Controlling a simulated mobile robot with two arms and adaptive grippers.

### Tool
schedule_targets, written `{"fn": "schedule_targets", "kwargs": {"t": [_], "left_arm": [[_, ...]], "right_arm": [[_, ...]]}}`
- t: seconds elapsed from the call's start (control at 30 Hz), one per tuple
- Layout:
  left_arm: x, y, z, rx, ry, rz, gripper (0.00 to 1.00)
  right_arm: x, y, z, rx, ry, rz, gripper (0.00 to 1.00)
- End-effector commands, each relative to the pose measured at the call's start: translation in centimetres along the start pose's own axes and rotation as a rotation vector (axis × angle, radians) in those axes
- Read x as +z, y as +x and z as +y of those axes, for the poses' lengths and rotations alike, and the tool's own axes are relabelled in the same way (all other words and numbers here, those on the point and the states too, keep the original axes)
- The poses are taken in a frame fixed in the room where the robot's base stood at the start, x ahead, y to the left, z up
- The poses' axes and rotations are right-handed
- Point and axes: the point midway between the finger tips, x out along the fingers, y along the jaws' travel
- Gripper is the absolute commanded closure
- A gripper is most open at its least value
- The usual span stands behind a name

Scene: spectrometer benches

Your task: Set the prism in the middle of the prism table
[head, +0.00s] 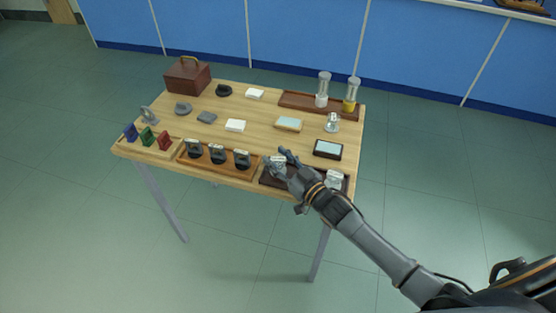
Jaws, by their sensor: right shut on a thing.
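My right gripper (283,159) reaches in from the right over the dark tray (266,181) at the table's front right corner. It is shut on a small pale, glassy piece (277,162), which looks like the prism; the fingers partly cover it. I cannot tell whether the piece is clear of the tray. Another clear piece (334,178) stands at the tray's right end. I cannot tell for certain which thing is the prism table; a low, round grey stand (183,108) is at the table's left. My left gripper is not in view.
Coloured plates stand in a tray (172,152) at the front left, beside a tray of dark mounts (215,169). A brown box (187,76) is at the back left. Two glass-topped lamps stand on a back tray (296,101). White blocks and small boxes dot the middle.

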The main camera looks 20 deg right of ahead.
Motion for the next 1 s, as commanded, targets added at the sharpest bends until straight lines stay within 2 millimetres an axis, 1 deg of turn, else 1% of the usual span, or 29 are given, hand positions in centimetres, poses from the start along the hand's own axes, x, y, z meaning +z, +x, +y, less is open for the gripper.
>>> {"fn": "schedule_targets", "kwargs": {"t": [0.07,0.33,0.47,0.5,0.6,0.87,1.0], "left_arm": [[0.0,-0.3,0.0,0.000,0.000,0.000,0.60],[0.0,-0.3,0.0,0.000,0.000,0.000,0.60],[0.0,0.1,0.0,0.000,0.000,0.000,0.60],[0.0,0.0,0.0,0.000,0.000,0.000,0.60],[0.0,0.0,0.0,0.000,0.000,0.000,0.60],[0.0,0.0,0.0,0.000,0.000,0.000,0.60],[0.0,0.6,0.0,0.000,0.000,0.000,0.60]], "right_arm": [[0.3,0.0,-0.1,-0.001,0.000,0.003,0.92],[0.5,0.0,-0.1,-0.001,-0.001,0.004,0.92],[1.0,0.0,-0.1,-0.001,-0.001,0.003,0.92],[1.0,0.0,0.0,-0.001,-0.001,0.002,0.54],[0.9,0.0,-0.1,-0.001,-0.001,0.002,0.35],[0.9,0.0,-0.1,-0.001,0.000,0.002,0.35],[1.2,0.0,-0.1,-0.001,-0.001,0.003,0.35]]}}
